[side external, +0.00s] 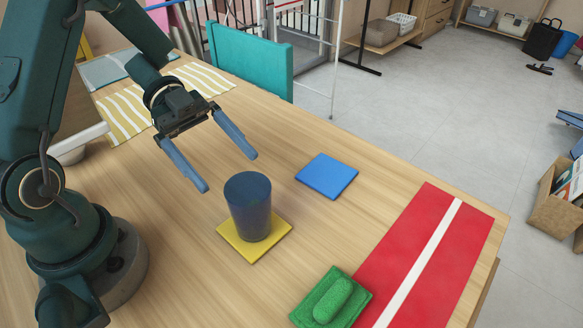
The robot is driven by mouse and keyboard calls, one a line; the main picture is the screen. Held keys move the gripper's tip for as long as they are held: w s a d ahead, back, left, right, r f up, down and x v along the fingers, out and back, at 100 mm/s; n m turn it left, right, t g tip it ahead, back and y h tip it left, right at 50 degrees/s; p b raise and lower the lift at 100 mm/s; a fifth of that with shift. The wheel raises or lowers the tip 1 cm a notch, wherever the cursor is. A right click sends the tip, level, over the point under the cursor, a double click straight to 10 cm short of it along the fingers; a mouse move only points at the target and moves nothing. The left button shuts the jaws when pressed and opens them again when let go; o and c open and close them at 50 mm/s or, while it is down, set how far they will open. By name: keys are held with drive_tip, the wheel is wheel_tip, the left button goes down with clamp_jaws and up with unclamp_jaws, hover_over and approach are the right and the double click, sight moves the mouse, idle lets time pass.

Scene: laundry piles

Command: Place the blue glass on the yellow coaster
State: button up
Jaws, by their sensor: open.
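The blue glass (248,208) is dark blue and stands upright on the yellow coaster (228,238), a flat square on the wooden table. The coaster's corners show around the base of the glass. My gripper (231,171) is open and empty. Its two blue fingers are apart, just behind and to the left of the glass, and look clear of it. How high the fingertips are above the table is hard to tell from this view.
A blue square coaster (327,176) lies to the right of the glass. A striped cloth (130,112) lies at the back left. A teal chair (250,62) stands behind the table.

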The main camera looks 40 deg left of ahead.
drive_tip(key=v, duration=0.5)
drive_tip(key=w+d+r+n+t+y, duration=0.1)
drive_tip(key=w+r+t+y, duration=0.15)
drive_tip(key=w+t, duration=0.5)
drive_tip(key=w+a+r+n+t+y, duration=0.4)
drive_tip(key=w+r+n+t+y, duration=0.3)
drive_tip(key=w+r+y, duration=0.25)
drive_tip(key=s+d+f+n+g, duration=0.2)
drive_tip(key=s+n+g, duration=0.1)
drive_tip(key=s, duration=0.4)
drive_tip(key=s+d+f+n+g+y, duration=0.1)
drive_tip(key=s+d+f+n+g, duration=0.1)
drive_tip(key=s, duration=0.6)
drive_tip(key=s+d+f+n+g, duration=0.2)
drive_tip(key=s+f+n+g, duration=0.1)
drive_tip(key=s, duration=0.5)
drive_tip(key=shift+f+n+g, duration=0.3)
drive_tip(key=shift+n+g, duration=0.15)
drive_tip(key=shift+n, duration=0.55)
